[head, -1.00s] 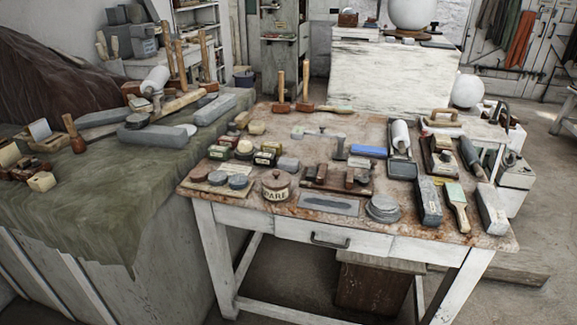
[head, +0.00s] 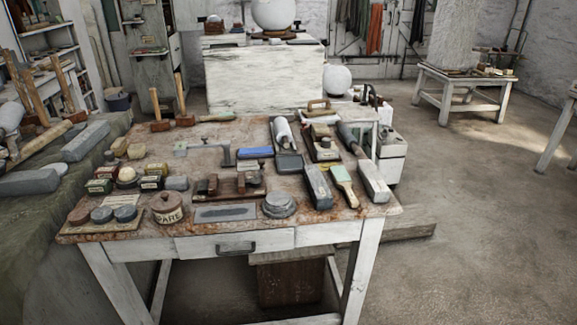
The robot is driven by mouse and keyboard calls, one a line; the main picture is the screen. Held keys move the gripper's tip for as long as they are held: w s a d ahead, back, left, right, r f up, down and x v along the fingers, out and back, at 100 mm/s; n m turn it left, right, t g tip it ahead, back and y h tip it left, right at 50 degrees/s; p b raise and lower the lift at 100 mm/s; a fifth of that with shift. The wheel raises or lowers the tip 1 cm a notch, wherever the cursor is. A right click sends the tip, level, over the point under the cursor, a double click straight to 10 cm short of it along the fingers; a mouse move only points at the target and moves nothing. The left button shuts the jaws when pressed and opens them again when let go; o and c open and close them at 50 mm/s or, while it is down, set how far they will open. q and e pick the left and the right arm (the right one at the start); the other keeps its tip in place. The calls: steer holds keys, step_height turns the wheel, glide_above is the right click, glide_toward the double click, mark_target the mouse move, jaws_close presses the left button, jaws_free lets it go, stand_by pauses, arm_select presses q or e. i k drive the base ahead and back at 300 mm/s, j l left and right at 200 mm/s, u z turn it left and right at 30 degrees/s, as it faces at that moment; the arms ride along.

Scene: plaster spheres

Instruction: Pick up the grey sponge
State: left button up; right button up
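A small grey block with soft edges (head: 177,183), which looks like the grey sponge, lies on the worn wooden table (head: 150,214). It sits just right of the small labelled tins (head: 151,183) and behind the lidded round pot (head: 167,208). It is too small in the picture to be certain of its material. Nothing covers it from this view. Neither of my grippers shows in the head view.
Larger grey blocks (head: 318,187) and a brush (head: 344,186) lie at the table's right. A blue block (head: 256,152) lies near the middle. A flat grey plate (head: 226,212) and stacked discs (head: 279,205) line the front edge. Open floor (head: 460,230) lies to the right.

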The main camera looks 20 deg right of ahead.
mark_target(178, 183)
steer(key=i+l+u, duration=0.1)
steer(key=i+l, duration=0.4)
steer(key=i+l+u, duration=0.15)
steer(key=i+l, duration=0.35)
steer(key=l, duration=0.1)
